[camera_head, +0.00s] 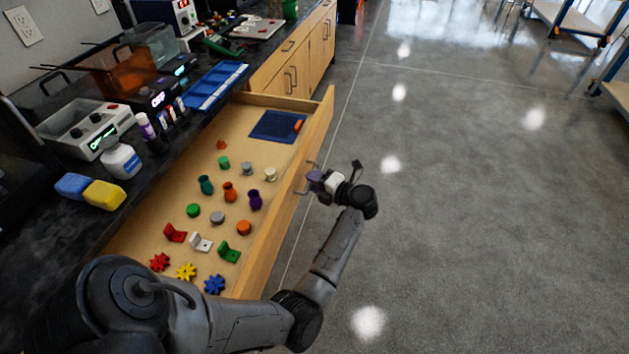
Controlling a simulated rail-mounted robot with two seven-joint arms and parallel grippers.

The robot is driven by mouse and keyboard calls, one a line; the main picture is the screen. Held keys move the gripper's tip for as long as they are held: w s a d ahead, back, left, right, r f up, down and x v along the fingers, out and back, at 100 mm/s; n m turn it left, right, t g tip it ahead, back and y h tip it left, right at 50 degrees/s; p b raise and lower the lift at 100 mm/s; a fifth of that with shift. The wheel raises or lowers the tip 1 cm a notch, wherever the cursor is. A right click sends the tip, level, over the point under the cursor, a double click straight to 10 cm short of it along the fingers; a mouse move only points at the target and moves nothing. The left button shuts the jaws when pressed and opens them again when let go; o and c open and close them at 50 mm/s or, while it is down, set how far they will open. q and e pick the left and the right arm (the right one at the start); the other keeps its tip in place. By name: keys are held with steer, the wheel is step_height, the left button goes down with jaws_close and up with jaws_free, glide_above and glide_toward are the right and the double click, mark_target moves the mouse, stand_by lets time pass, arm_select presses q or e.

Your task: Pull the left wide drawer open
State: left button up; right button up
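The wide wooden drawer (268,240) stands well out from under the dark counter on the left, with its inside showing. Its front panel runs from the lower middle up to the right. A thin metal handle (300,190) is on the outer face of that panel. My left gripper (311,178) is at this handle, pointing toward the panel from the floor side. The fingers are too small to tell whether they close on the handle. My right gripper is not in view.
The drawer holds a blue tray (274,128), coloured cylinders, vases, brackets and gears. On the counter are sponges (103,194), a white bottle (121,160), a grey device (85,128) and a blue rack (215,85). Closed cabinets (300,60) stand beyond. The floor (470,210) right of the drawer is clear.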

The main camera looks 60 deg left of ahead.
arm_select(q)
steer(key=p+v, duration=0.3)
steer(key=v, duration=1)
steer(key=shift+w+d, duration=0.25)
steer(key=shift+d, duration=0.05)
steer(key=shift+r, duration=0.1)
